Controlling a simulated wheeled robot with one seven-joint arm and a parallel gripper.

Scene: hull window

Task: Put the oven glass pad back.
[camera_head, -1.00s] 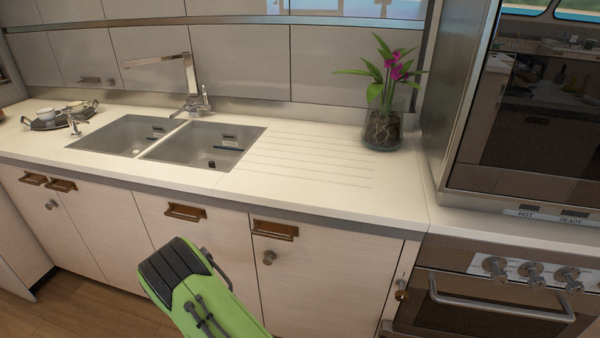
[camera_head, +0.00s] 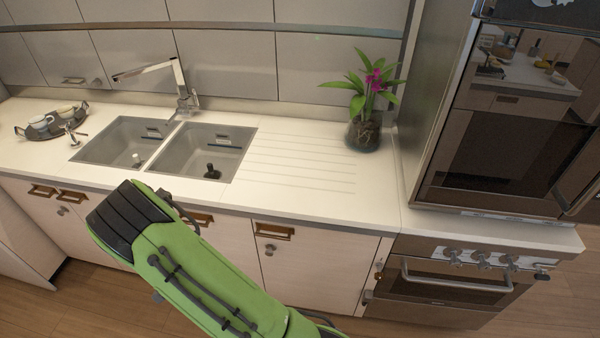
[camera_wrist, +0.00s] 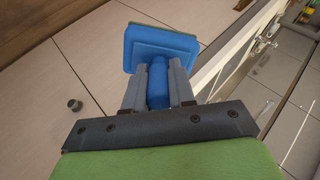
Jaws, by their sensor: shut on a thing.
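The oven glass pad (camera_wrist: 160,45) shows in the wrist view as a blue square block with a blue grip and a thin greenish edge on its far side. My gripper (camera_wrist: 160,88) is shut on the blue grip, with a grey finger on each side. The pad is held in front of pale cabinet fronts. In the head view my green arm covers the lower middle, and neither my gripper nor the pad can be seen there. The tall oven (camera_head: 505,150) with dark glass stands at the right. A lower oven (camera_head: 450,280) with knobs and a bar handle is below it.
The white counter (camera_head: 300,195) holds a double sink (camera_head: 205,150) with a tap (camera_head: 180,85), a potted orchid (camera_head: 364,132), and a tray with cups (camera_head: 48,122) at the far left. Wooden floor (camera_head: 560,290) is open at the lower right.

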